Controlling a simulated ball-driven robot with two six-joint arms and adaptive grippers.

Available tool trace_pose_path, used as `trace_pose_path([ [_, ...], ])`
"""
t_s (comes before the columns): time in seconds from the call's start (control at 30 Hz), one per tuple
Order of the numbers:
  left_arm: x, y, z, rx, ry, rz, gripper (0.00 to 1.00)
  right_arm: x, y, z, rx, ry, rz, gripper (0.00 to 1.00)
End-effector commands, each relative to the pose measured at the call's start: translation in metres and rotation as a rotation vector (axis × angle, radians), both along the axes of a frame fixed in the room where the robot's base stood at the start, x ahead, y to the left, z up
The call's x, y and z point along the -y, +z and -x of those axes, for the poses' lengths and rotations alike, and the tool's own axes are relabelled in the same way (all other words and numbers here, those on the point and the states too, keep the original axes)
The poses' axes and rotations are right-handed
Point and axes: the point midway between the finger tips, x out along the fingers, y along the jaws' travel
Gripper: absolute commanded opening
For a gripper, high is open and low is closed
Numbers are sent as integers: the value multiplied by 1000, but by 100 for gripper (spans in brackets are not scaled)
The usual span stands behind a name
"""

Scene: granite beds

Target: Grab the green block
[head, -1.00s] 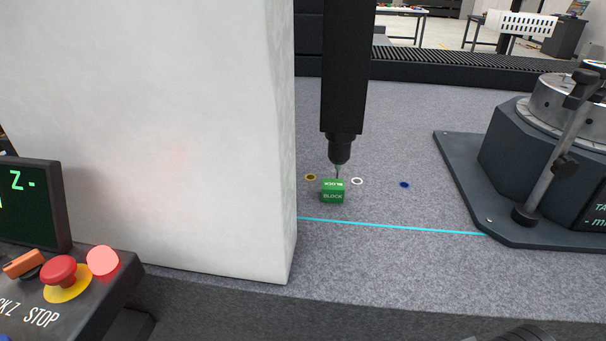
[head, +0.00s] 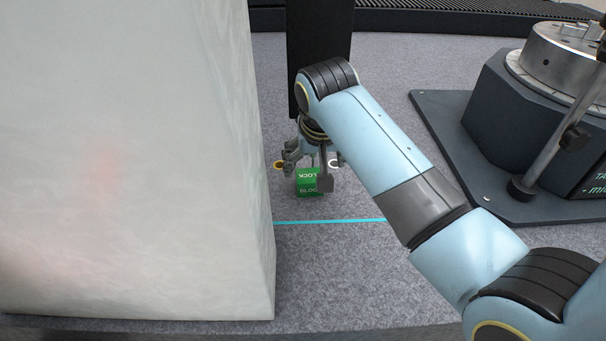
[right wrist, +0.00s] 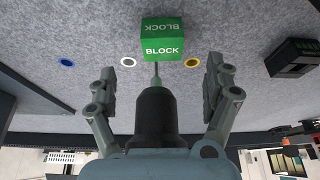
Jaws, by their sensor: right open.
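The green block (head: 308,186), lettered BLOCK, stands on the grey granite bed and is partly covered by a finger of my right gripper (head: 307,170). My right gripper is open at the block, its fingers apart. In the right wrist view the green block (right wrist: 162,42) lies just beyond and between the open fingertips (right wrist: 161,68), with no grip on it. My left gripper is not in view.
A dark probe (right wrist: 157,110) with a thin stylus shows between the fingers, pointing at the block. A black column (head: 318,40) stands behind. A tall pale stone block (head: 130,150) fills the left. A turntable base (head: 500,130) stands right. Gold (right wrist: 192,62), white (right wrist: 128,62) and blue (right wrist: 67,63) marks dot the bed.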

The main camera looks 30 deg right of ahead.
Motion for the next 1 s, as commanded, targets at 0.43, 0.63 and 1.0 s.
trace_pose_path([
  [0.43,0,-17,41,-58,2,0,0,5,-56,-17,-1,2,0,85],
  [0.63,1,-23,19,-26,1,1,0,6,-84,-25,-1,1,2,85],
  [1.0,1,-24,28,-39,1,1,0,7,-88,-27,1,1,0,75],
])
